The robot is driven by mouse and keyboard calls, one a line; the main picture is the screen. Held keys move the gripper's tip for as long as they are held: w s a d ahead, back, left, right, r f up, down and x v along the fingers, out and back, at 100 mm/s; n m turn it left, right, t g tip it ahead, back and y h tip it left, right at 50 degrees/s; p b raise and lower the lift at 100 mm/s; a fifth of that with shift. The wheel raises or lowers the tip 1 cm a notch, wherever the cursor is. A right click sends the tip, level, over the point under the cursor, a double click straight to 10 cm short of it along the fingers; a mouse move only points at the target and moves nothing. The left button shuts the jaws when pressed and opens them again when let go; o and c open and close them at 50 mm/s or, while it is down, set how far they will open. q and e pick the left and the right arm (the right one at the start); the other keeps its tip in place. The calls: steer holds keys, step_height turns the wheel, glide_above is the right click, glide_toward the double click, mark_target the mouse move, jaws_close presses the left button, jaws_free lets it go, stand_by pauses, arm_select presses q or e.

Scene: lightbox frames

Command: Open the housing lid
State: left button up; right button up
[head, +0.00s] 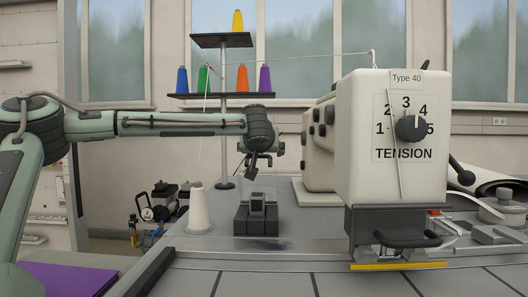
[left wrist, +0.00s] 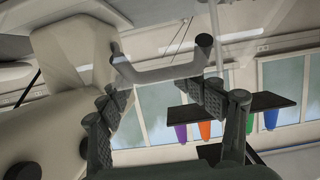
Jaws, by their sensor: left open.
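The pale machine housing (head: 385,130) stands at the right in the head view, with a tension dial (head: 410,128). A dark panel with a bar handle (head: 400,241) sits under its front. A clear box-like cover (head: 257,184) stands over a dark block (head: 257,222) left of the machine. I cannot tell which part is the housing lid. My left gripper (head: 261,160) is just above the clear cover in the picture. In the left wrist view my left gripper (left wrist: 163,98) is open, fingers apart, with a grey U-shaped bar (left wrist: 165,72) near the tips. My right gripper is not in view.
A white thread cone (head: 198,210) stands left of the dark block. Behind is a spool rack (head: 220,96) with coloured spools and a thread running to the machine top. A pot (head: 500,210) is at the far right.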

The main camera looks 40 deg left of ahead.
arm_select(q)
steer(key=shift+s+d+r+p, duration=0.2)
steer(key=shift+s+r+p, duration=0.25)
steer(key=shift+s+r, duration=0.15)
steer(key=shift+s+d+r+p, duration=0.4)
steer(key=shift+s+d+r, duration=0.05)
steer(key=shift+r, duration=0.5)
steer(key=shift+s+d+r+p, duration=0.35)
steer(key=shift+s+d+r, duration=0.1)
steer(key=shift+r, duration=0.5)
steer(key=shift+s+d+r+p, duration=0.4)
steer(key=shift+s+r, duration=0.05)
steer(key=shift+r, duration=0.5)
steer(key=v, duration=1.2)
steer(key=shift+d, duration=0.1)
